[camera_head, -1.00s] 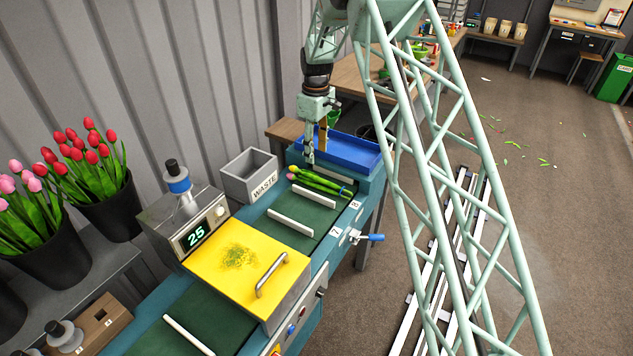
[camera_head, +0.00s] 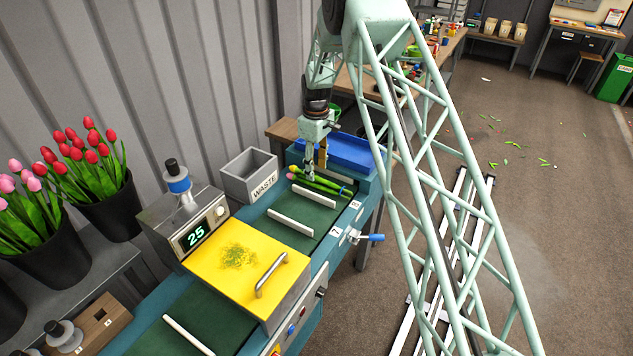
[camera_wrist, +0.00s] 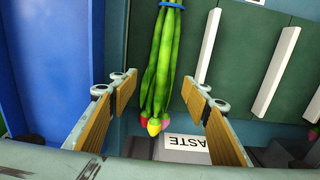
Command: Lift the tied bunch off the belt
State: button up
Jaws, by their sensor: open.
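The tied bunch (camera_head: 325,185) of green stems lies on the dark green belt (camera_head: 305,213), near its far end by the blue tray. In the wrist view the bunch (camera_wrist: 162,62) shows a blue tie (camera_wrist: 171,5) at the top edge and red, yellow and pink buds at the lower end. My gripper (camera_head: 316,168) is over the bud end of the bunch. In the wrist view my gripper (camera_wrist: 160,98) is open, with one wood-toned finger on each side of the stems and a gap to both.
The blue tray (camera_head: 350,149) stands just beyond the belt's end. A grey waste bin (camera_head: 250,176) sits left of the belt. White bars (camera_head: 290,222) cross the belt nearer the camera, before the yellow cover (camera_head: 232,262). A blue-handled crank (camera_head: 375,238) sticks out at right.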

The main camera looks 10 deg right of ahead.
aim_at(316, 176)
jog(key=shift+s+f, duration=0.15)
jog(key=shift+f, duration=2.5)
jog(key=c, duration=0.9)
